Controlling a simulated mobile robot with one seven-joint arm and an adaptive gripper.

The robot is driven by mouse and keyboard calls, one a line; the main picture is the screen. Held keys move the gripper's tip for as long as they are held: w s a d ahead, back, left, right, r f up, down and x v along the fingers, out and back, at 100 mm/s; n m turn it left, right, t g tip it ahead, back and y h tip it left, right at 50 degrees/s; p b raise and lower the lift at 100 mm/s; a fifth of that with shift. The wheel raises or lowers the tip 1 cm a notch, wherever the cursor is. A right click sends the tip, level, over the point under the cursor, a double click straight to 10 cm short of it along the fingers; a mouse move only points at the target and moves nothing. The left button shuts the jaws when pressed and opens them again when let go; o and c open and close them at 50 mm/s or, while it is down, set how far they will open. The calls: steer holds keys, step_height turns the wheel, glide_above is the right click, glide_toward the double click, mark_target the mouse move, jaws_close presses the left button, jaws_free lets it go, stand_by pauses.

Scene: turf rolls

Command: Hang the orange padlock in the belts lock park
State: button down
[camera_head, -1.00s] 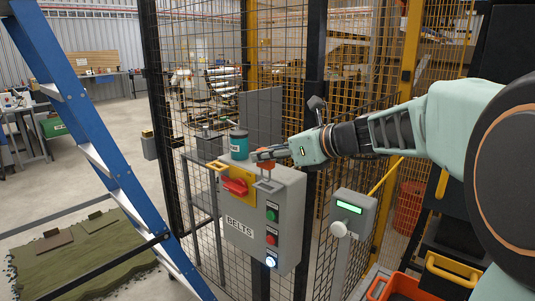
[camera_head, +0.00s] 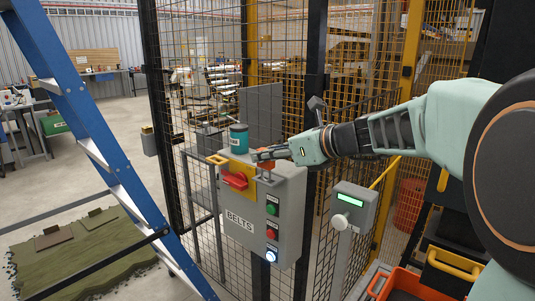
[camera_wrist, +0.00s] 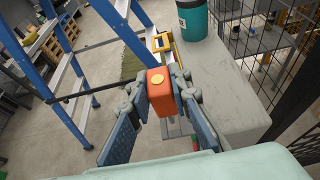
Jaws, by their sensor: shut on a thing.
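The orange padlock (camera_wrist: 160,92) is held between the two fingers of my gripper (camera_wrist: 158,100) in the wrist view, with a round brass-coloured spot on its face. I cannot tell whether the padlock touches the box. A yellow loop (camera_head: 217,160) sticks out at the box's upper left; it also shows ahead of the padlock in the wrist view (camera_wrist: 162,42). The padlock's shackle is not clearly visible.
A teal can (camera_head: 238,138) stands on the box top beside my gripper. The box front has a red rotary handle (camera_head: 236,180) on a yellow plate and several buttons. A blue ladder (camera_head: 105,150) stands left, mesh fence behind, and a grey panel (camera_head: 350,210) right.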

mark_target(273, 165)
steer(key=shift+f+b, duration=1.2)
steer(key=shift+f, duration=0.4)
steer(key=c, duration=1.7)
jaws_free()
steer(key=v, duration=1.2)
